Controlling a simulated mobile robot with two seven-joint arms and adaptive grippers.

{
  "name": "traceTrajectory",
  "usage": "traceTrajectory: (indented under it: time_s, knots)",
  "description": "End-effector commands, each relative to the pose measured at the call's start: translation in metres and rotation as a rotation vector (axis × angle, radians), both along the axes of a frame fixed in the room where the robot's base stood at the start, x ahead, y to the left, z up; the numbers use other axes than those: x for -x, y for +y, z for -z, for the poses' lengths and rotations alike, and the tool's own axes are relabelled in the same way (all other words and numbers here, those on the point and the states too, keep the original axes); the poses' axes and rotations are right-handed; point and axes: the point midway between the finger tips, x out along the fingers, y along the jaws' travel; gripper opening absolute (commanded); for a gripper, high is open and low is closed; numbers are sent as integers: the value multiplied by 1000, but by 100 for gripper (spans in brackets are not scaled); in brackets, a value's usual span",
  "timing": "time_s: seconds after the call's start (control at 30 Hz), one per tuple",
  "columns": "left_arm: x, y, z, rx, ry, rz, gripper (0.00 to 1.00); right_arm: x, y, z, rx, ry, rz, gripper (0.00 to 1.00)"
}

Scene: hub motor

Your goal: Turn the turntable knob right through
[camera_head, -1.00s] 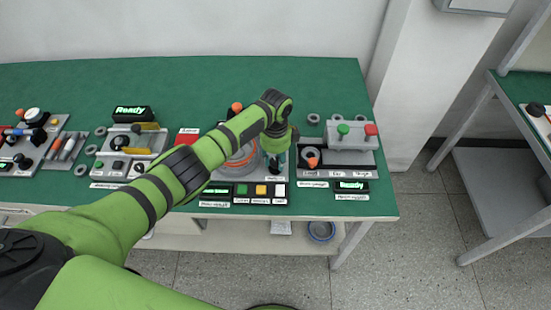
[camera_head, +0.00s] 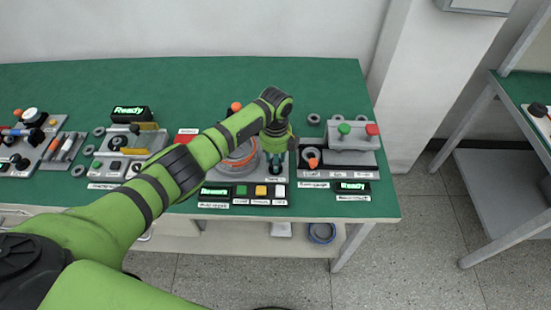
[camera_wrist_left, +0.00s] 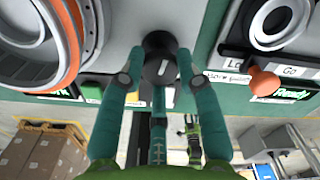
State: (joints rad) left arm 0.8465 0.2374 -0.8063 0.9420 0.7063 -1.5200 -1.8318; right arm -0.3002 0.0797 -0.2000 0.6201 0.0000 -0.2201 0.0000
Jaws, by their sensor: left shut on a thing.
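The turntable knob (camera_wrist_left: 160,62) is black with a white mark, and it sits between the two teal fingers of my left gripper (camera_wrist_left: 160,75) in the left wrist view. The left gripper is shut on it. In the head view the left gripper (camera_head: 276,163) points down at the right side of the turntable station, and the knob is hidden behind the fingers. The turntable (camera_head: 242,158), a grey disc with an orange ring, is left of the gripper and partly covered by my arm. In the left wrist view the turntable (camera_wrist_left: 65,35) fills the upper left. My right gripper is not seen.
A green-topped bench (camera_head: 70,84) carries several stations. Right of the gripper stands a grey fixture (camera_head: 350,141) with green and red knobs. In front are buttons and a lit display (camera_head: 215,191). An orange-tipped lever (camera_wrist_left: 263,81) is close on the right in the wrist view.

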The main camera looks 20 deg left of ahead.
Motion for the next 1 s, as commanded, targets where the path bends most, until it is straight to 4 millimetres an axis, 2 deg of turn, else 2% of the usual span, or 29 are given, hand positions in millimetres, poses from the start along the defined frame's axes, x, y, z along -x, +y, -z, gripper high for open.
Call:
traceTrajectory:
  time_s: [0.47,0.5,0.53,0.87,1.0]
  knots:
    - [2,0,2,0,5,11,2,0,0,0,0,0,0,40]
    - [2,0,2,0,4,11,50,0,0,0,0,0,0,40]
    - [2,0,2,0,4,11,58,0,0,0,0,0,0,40]
    - [0,0,0,1,1,10,58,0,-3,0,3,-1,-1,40]
    - [-1,0,-12,1,-2,11,58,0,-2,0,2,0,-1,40]
